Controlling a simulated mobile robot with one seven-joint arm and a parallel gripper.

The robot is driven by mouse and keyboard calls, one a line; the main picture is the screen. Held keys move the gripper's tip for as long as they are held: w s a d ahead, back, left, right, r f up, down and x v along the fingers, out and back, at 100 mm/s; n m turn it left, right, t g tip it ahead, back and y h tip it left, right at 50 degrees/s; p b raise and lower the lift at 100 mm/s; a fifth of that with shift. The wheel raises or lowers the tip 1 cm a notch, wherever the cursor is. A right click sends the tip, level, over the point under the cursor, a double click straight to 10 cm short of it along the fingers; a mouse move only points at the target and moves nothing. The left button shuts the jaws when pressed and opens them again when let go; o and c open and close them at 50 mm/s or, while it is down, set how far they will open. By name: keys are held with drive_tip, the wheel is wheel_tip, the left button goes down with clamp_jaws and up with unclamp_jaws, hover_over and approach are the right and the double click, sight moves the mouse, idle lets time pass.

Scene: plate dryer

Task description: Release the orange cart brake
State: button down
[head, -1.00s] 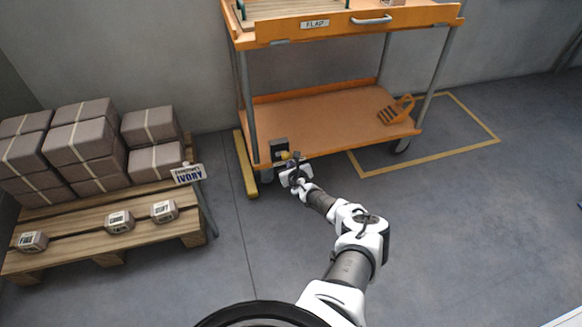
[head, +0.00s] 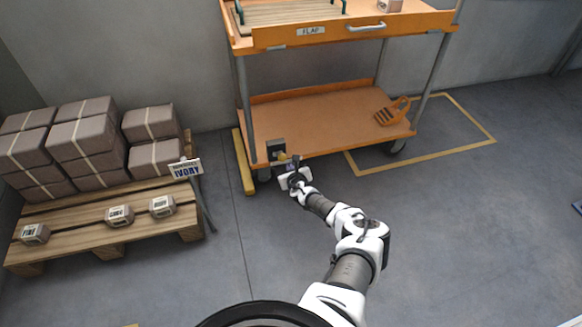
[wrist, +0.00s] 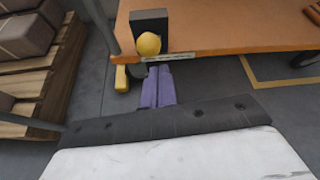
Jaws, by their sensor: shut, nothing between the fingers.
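The orange cart (head: 330,125) stands against the wall with an upper tray and a lower shelf. At the lower shelf's front left corner is a dark brake box (head: 276,148) with a yellow knob (head: 282,157). In the wrist view the round yellow knob (wrist: 148,44) sits in front of the dark box (wrist: 147,22). My gripper (wrist: 160,68) has its purple fingers together and empty, their tips just below and right of the knob. A gap or contact between them cannot be told. In the head view my gripper (head: 291,163) is at the shelf's front edge by the knob.
A yellow floor bar (head: 244,160) lies by the cart's left wheel. A pallet (head: 110,232) with wrapped boxes and an ivory sign (head: 186,168) stands left. An orange slotted item (head: 393,110) lies on the shelf's right.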

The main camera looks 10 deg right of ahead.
wheel_tip(320, 180, up, 7)
drive_tip(key=s+p, duration=0.2)
drive_tip(key=p, duration=0.2)
drive_tip(key=shift+a, duration=0.25)
drive_tip(key=shift+f, duration=0.1)
